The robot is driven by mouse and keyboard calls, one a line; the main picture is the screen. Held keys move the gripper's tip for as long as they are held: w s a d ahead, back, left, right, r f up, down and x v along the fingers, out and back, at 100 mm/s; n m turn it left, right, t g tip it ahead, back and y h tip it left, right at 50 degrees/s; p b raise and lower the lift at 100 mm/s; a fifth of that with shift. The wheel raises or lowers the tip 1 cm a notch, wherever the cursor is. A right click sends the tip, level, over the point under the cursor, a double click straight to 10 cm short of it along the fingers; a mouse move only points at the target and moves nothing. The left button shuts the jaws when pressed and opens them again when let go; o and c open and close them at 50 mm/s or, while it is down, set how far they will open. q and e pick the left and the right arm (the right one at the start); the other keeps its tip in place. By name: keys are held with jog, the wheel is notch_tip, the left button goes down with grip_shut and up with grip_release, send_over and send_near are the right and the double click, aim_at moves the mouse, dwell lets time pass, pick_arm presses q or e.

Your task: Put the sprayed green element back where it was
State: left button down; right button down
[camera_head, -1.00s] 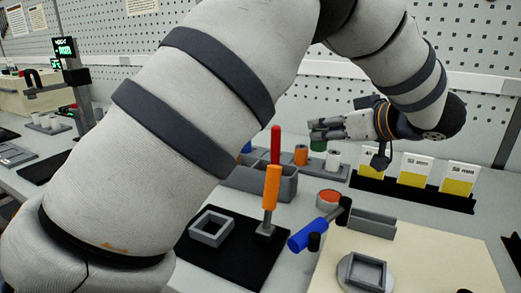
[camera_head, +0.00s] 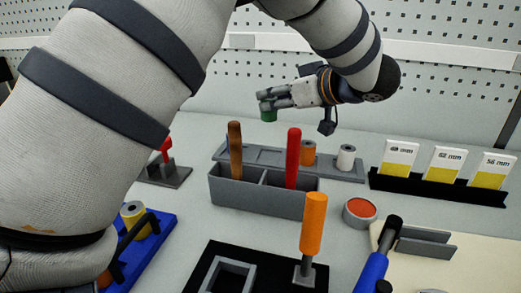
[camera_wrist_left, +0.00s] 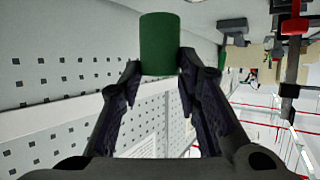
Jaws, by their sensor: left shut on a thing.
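The green element (camera_head: 268,116) is a short dark green cylinder. My left gripper (camera_head: 266,100) is shut on it and holds it in the air; in the head view it shows above the left part of the grey rack (camera_head: 262,155). The left wrist view shows the green element (camera_wrist_left: 160,43) upside-on between the fingertips (camera_wrist_left: 160,62). An orange spool (camera_head: 308,152) and a white spool (camera_head: 346,158) stand on the right part of the rack. The rack's left part is partly hidden by tool handles. My right gripper is not in view.
A grey two-part bin (camera_head: 250,195) with a brown handle (camera_head: 235,150) and a red handle (camera_head: 293,158) stands before the rack. Label cards (camera_head: 443,166) in a black stand are right of it. An orange-handled tool (camera_head: 313,225) and a red-topped round tin (camera_head: 360,211) stand in front.

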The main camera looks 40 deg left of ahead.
pick_arm(q)
jog(key=f, duration=0.9)
jog(key=shift+d+f, duration=0.2)
jog(key=shift+f, duration=0.15)
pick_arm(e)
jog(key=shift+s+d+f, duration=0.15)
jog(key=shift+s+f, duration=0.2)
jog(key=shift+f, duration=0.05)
pick_arm(q)
jog(key=shift+f, duration=0.1)
jog(key=c, duration=1.2)
grip_release()
jog(key=v, duration=1.2)
jog(key=shift+b, duration=0.35)
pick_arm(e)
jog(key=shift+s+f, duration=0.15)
